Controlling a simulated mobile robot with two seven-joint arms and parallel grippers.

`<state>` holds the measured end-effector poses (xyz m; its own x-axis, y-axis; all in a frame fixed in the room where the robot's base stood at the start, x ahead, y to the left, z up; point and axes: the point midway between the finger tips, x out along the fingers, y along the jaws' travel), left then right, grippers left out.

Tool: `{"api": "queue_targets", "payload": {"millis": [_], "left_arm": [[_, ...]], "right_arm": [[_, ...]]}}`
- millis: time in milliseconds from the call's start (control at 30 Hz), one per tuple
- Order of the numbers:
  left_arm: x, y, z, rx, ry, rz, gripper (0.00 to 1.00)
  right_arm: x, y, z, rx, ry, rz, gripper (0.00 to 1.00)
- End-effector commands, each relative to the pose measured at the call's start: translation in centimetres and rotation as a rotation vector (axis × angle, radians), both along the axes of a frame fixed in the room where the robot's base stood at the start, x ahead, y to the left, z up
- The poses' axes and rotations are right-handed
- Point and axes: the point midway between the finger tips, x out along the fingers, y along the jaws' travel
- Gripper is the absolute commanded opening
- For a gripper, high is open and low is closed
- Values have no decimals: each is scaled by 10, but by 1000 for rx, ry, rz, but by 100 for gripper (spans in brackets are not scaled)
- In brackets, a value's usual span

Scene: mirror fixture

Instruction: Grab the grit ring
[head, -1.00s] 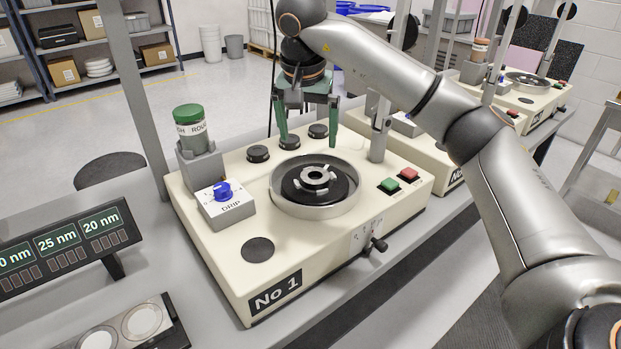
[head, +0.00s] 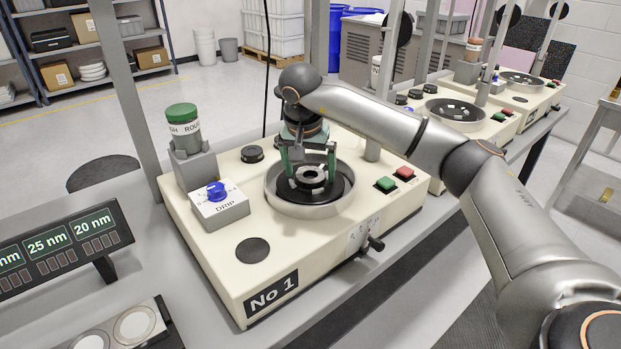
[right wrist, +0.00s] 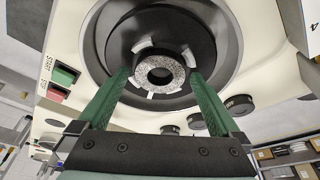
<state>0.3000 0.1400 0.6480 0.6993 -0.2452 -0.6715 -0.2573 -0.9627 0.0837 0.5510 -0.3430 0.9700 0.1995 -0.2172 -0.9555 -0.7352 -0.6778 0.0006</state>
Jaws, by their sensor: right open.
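The grit ring appears to be the small speckled grey ring (right wrist: 142,75) with a round hole, in the middle of the machine's bowl; it also shows in the head view (head: 312,184). It sits on a dark round plate (right wrist: 117,40) with light tabs around the ring. My right gripper (head: 308,168) has green fingers pointing down over the bowl. In the right wrist view its open fingertips (right wrist: 159,76) lie either side of the ring with nothing gripped. I cannot tell whether they touch the plate. My left gripper is not in view.
The bowl rim (head: 270,190) surrounds the plate. A green-capped jar (head: 184,125) and a DRIP box with blue knob (head: 216,191) stand left. Green (head: 386,184) and red (head: 404,172) buttons are right. A grey post (head: 373,148) rises behind the bowl.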

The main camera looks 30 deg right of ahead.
Motion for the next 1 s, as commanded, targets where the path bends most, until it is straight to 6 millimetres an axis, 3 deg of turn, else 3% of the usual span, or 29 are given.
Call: {"api": "queue_targets", "payload": {"millis": [267,1000], "left_arm": [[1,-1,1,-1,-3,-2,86],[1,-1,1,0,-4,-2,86]], "right_arm": [[1,-1,-4,0,-1,0,100],[1,-1,-3,1,-1,0,17]]}}
